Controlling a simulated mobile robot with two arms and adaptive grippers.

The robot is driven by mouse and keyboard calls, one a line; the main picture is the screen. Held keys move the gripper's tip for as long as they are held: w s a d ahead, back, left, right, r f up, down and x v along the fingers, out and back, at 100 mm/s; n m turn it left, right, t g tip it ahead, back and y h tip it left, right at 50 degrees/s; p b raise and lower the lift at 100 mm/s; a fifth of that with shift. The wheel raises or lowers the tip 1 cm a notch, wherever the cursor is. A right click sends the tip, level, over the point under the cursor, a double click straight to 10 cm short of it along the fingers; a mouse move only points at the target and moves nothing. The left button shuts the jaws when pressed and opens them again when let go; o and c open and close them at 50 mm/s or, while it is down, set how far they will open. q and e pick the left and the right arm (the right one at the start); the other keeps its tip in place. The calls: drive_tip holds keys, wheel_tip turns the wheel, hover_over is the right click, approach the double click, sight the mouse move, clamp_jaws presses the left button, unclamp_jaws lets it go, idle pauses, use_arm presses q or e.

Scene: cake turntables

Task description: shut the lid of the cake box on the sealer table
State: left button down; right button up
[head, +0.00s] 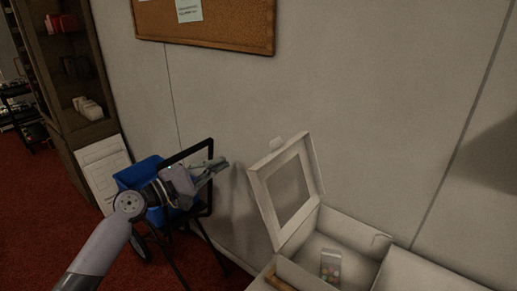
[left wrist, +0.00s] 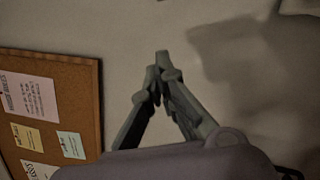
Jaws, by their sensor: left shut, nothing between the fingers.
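The white cake box (head: 345,250) sits on a pale table at the lower right of the head view. Its lid (head: 287,187) stands up, open, with a window in it. The box is not in the left wrist view. My right gripper is not in view.
A blue bin (head: 140,175) on a dark-framed cart stands behind my left arm. A wooden shelf (head: 65,70) is at the left. A cork board (head: 215,32) hangs on the wall, also in the left wrist view (left wrist: 75,100). The wall is close behind the box.

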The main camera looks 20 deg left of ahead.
use_arm(q)
drive_tip(key=w+d+r+p, duration=0.3)
drive_tip(key=w+d+p, duration=0.3)
drive_tip(key=d, duration=0.3)
drive_tip(key=shift+w+d+r+p, duration=0.15)
drive_tip(key=shift+w+r+p, duration=0.15)
drive_tip(key=shift+w, duration=0.1)
drive_tip(key=shift+f, duration=0.1)
